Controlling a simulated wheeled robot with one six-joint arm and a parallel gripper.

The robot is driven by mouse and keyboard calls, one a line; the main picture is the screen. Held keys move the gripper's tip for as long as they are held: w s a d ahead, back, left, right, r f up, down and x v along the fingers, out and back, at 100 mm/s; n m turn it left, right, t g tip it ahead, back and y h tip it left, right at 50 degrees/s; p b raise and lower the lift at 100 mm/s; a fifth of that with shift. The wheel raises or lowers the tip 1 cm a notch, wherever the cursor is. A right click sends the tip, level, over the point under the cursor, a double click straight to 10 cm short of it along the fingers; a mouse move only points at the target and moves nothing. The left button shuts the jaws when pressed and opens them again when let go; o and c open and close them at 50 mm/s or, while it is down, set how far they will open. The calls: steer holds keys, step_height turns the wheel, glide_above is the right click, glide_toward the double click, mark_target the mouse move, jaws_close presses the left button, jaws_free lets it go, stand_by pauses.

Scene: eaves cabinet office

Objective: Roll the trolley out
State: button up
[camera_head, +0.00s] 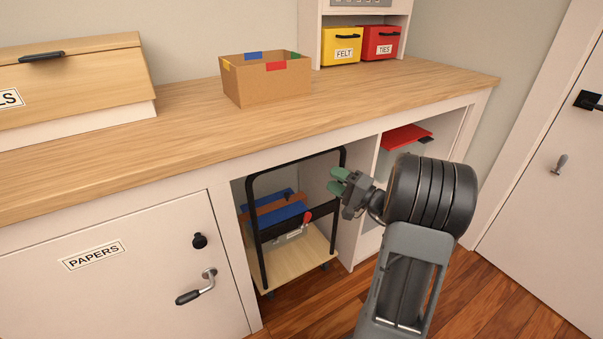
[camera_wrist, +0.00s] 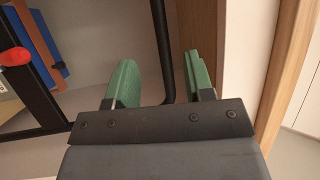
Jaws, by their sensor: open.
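The trolley (camera_head: 325,243) stands in the open bay under the counter. It has a pale wood deck, a black tubular push handle (camera_head: 256,222) and small dark casters. Blue and brown items (camera_head: 278,212) lie on or behind it, and a red-tipped lever (camera_head: 307,218) sits on its crossbar. My gripper (camera_head: 338,181) is open, with green finger pads, beside the right upright of the handle. In the wrist view, the black handle tube (camera_wrist: 161,45) runs down between the open fingers of my gripper (camera_wrist: 160,80). I cannot tell whether the pads touch it.
The bay's right wall post (camera_head: 359,200) is close to my gripper. A cabinet door labelled PAPERS (camera_head: 110,275) is at the left. A shelf with a red tray (camera_head: 405,137) is to the right. An open cardboard box (camera_head: 265,82) stands on the counter. Wooden floor (camera_head: 305,308) is clear in front.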

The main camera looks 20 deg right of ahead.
steer(key=shift+t+h, duration=0.3)
steer(key=shift+h, duration=0.1)
steer(key=x, duration=0.4)
steer(key=b+x, duration=0.1)
steer(key=x, duration=0.3)
steer(key=b+x, duration=0.1)
steer(key=x, duration=0.4)
steer(key=shift+w+d+f, duration=0.1)
steer(key=shift+w+d, duration=0.2)
steer(key=shift+d, duration=0.05)
steer(key=shift+c, duration=0.5)
jaws_close()
